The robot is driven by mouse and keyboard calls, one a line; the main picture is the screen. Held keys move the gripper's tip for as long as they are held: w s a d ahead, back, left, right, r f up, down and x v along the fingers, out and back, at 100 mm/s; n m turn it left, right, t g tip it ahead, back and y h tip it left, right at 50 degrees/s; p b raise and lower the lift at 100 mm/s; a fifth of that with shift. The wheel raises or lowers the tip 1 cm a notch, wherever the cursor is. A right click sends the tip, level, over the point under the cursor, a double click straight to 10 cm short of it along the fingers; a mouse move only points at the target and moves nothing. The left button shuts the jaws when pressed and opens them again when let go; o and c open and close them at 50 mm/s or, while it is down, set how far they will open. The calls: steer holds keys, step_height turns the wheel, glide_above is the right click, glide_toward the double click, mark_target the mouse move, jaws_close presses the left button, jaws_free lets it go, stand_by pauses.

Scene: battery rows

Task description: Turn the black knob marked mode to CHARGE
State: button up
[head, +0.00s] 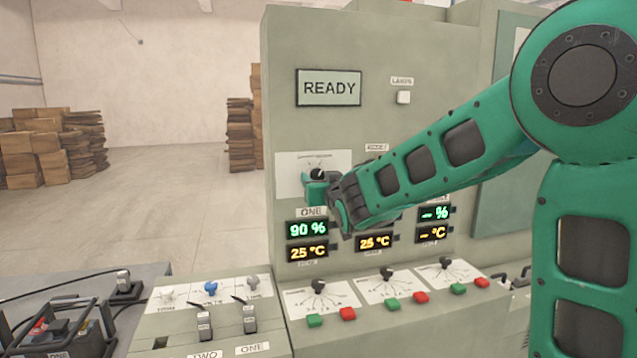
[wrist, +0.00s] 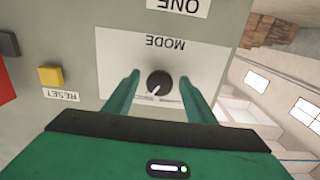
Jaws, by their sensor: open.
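The black mode knob (wrist: 159,84) sits on a white plate marked MODE, which appears upside down in the wrist view. Its white pointer line aims to the lower left there; the position labels are not legible. The knob also shows in the head view (head: 317,173), partly hidden, on the upright grey panel. My gripper (wrist: 160,77) is open, with one green finger on each side of the knob and a visible gap to it. In the head view my gripper (head: 315,188) is close at the panel, just below the knob.
A READY sign (head: 329,88) is above the knob. Displays (head: 307,230) reading 90 % and 25 °C are below. A yellow button (wrist: 51,77) marked RESET is beside the plate. A sloped desk holds small knobs and green and red buttons (head: 347,314).

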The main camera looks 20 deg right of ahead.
steer(key=c, duration=1)
steer(key=shift+c, duration=0.2)
steer(key=shift+n, duration=0.3)
steer(key=n, duration=1.1)
steer(key=shift+f+n, duration=0.1)
steer(key=shift+n, duration=0.2)
steer(key=o, duration=1)
steer(key=shift+o, duration=0.2)
steer(key=shift+s, duration=0.1)
